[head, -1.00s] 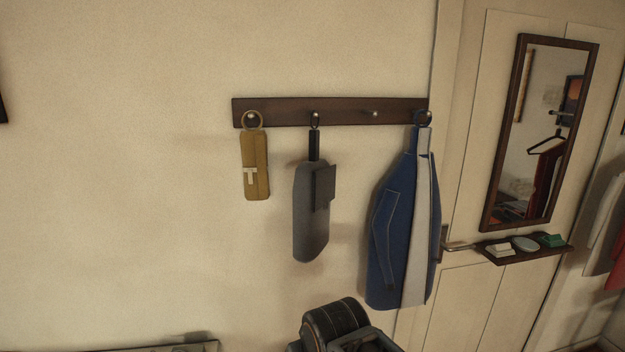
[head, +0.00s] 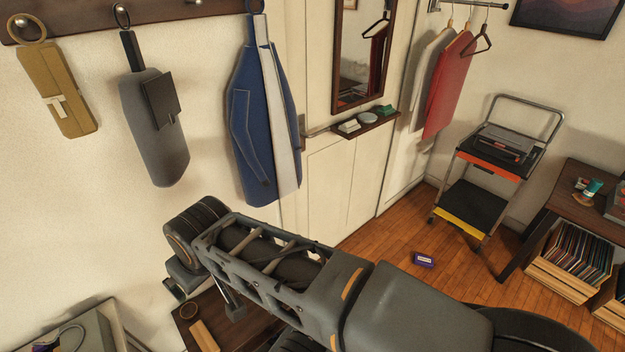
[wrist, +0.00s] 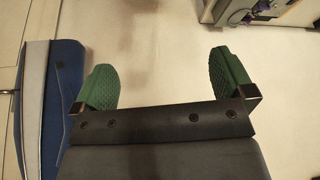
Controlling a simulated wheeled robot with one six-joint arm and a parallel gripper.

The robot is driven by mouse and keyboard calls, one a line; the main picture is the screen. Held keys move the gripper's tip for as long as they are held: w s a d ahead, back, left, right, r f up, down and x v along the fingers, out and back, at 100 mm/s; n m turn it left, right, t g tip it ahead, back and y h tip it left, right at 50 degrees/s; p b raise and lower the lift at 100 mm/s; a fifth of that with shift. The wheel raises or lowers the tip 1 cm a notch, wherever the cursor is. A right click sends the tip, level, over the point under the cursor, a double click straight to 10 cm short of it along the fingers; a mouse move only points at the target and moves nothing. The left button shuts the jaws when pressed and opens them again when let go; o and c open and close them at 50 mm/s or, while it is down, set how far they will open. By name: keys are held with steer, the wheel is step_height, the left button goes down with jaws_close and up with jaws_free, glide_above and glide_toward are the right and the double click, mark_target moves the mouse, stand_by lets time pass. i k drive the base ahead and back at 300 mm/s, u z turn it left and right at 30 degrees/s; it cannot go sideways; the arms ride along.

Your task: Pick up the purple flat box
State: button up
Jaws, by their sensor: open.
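A small purple flat box (head: 423,259) with a pale label lies on the wooden floor in the head view, right of my arm and in front of the step stool. It does not show in the wrist view. My gripper (wrist: 165,85) shows in the wrist view with its two green ridged finger pads wide apart and nothing between them. It faces a pale wall there, far from the box. In the head view my arm reaches toward the wall on the left, and the fingers cannot be made out.
A step stool (head: 483,180) holding a grey case stands behind the box. A table (head: 567,196) and record crates (head: 562,268) stand at right. A blue jacket (head: 262,120) hangs on the wall hooks. The floor around the box looks clear.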

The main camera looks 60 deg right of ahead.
mark_target(420, 259)
steer(key=z, duration=2.7)
steer(key=k, duration=0.55)
steer(key=u, duration=0.05)
steer(key=i, duration=0.45)
steer(key=z, duration=0.9)
steer(key=i, duration=1.7)
steer(key=u, duration=1.3)
steer(key=i, duration=0.75)
steer(key=u, duration=0.6)
